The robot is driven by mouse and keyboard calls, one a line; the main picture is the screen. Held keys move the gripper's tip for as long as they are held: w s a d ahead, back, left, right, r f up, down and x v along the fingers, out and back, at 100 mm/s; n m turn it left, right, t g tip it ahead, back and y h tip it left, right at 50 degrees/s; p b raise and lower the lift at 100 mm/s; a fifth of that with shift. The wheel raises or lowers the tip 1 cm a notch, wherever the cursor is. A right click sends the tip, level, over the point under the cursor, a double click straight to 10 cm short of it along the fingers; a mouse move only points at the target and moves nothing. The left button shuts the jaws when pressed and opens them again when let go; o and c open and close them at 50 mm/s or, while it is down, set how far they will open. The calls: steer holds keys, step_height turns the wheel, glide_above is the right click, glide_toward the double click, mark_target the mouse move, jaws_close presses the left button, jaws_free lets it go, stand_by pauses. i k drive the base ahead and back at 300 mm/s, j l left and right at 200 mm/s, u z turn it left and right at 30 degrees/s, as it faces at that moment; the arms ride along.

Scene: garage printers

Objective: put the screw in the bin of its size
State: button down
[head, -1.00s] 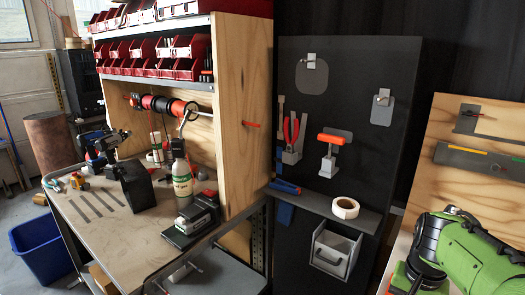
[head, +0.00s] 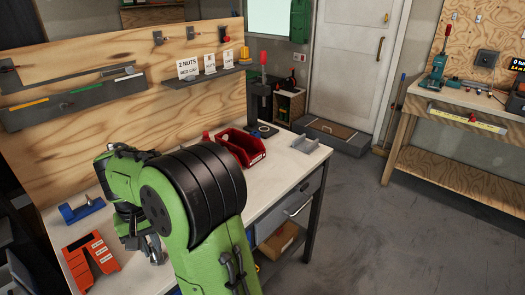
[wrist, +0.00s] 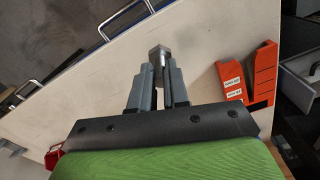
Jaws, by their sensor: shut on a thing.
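The screw (wrist: 158,54) is a grey metal bolt with a hexagonal head. In the wrist view it stands between the fingertips of my gripper (wrist: 159,78), which is shut on it, with its head showing beyond the fingers. An orange bin block (head: 91,262) with small white labels sits on the light bench at the lower left in the head view. It also shows in the wrist view (wrist: 262,72), to the right of my gripper. The label text is too small to read. In the head view my arm hides much of the gripper and the screw.
A red bin (head: 240,147), a grey tray (head: 305,144) and a black press (head: 262,100) stand at the bench's right end. A blue holder (head: 82,209) lies behind the orange bin block. The pale benchtop (wrist: 100,100) is clear around my gripper.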

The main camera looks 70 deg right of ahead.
mark_target(250, 159)
steer(key=z, duration=0.4)
steer(key=i+z, duration=0.1)
steer(key=z, duration=1.2)
steer(key=i+j+z, duration=0.1)
steer(key=z, duration=0.3)
steer(key=i+l+u, duration=0.2)
steer(key=l+u, duration=0.25)
steer(key=i+l+u, duration=0.15)
steer(key=l+u, duration=0.3)
steer(key=i+l+u, duration=0.1)
steer(key=l+u, duration=0.8)
steer(key=k+l+u, duration=0.15)
steer(key=l+u, duration=0.35)
steer(key=k+l+u, duration=0.25)
steer(key=l+u, duration=0.2)
steer(key=l, duration=0.15)
